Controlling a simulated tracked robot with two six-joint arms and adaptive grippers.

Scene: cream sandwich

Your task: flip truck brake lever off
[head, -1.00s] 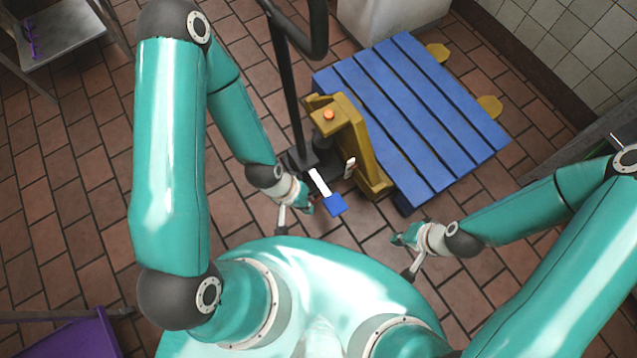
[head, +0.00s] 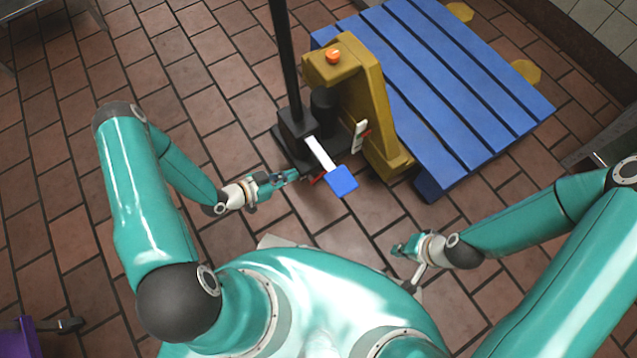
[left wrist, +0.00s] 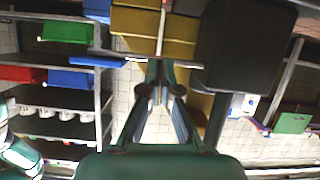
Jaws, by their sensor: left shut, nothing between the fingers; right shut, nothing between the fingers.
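The yellow pallet truck (head: 385,110) stands at the upper middle of the head view. A white bar (head: 320,152) with a blue pedal (head: 342,181) sticks out from its black base. A small red piece (head: 316,180) shows beside the pedal, and a small white lever with red (head: 360,135) sits on the yellow body. I cannot tell which is the brake lever. My left gripper (head: 294,175) is shut and empty, just left of the red piece; contact is unclear. Its fingers (left wrist: 160,75) also show in the left wrist view. My right gripper (head: 399,249) is shut and empty, below and right of the pedal.
A blue slatted pallet (head: 460,80) lies behind the truck. The black handle (head: 283,55) rises from the truck's base. A purple container (head: 15,338) is at the lower left. The tiled floor left of the truck is clear. Shelves with bins (left wrist: 65,80) show in the left wrist view.

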